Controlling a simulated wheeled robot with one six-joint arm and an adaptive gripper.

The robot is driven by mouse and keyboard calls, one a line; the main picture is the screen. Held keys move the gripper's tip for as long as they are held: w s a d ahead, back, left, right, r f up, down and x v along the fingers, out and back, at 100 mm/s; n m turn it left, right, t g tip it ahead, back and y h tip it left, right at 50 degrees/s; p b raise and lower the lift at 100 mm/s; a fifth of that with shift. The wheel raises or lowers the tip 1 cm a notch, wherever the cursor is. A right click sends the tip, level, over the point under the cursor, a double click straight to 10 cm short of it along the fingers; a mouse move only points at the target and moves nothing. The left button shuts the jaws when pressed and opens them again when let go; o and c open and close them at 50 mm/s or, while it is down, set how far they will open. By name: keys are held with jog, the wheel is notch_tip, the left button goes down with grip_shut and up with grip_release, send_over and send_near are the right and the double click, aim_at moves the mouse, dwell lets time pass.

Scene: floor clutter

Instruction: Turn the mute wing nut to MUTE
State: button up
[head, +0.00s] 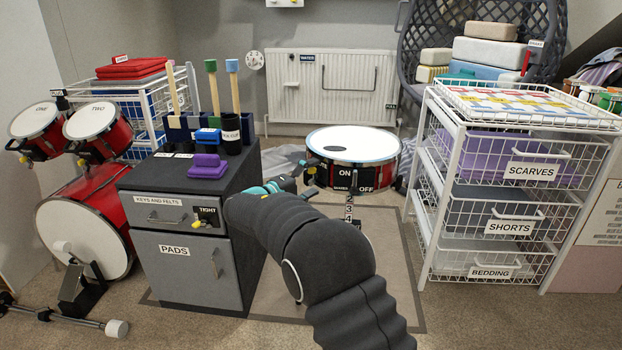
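I cannot make out a wing nut marked MUTE in the head view. The snare drum (352,143) stands on a stand behind my arm, with a white head and a dark round patch on it. ON, OFF and SNARE labels show on its front side, and the numbers 2, 3 and 4 run down below it. My gripper (307,178) is near the left front of the drum's side, partly hidden by my own arm. I cannot tell whether it touches the drum or how far its fingers are apart.
A grey cabinet (184,262) labelled KEYS AND FELTS and PADS stands left of my arm, with a TIGHT label by a yellow knob (196,223). A red drum kit (80,215) is far left. A white wire drawer rack (437,180) stands right. Bare carpet lies right of my arm.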

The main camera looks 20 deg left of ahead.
jog(key=v, duration=1.2)
dwell(0.5)
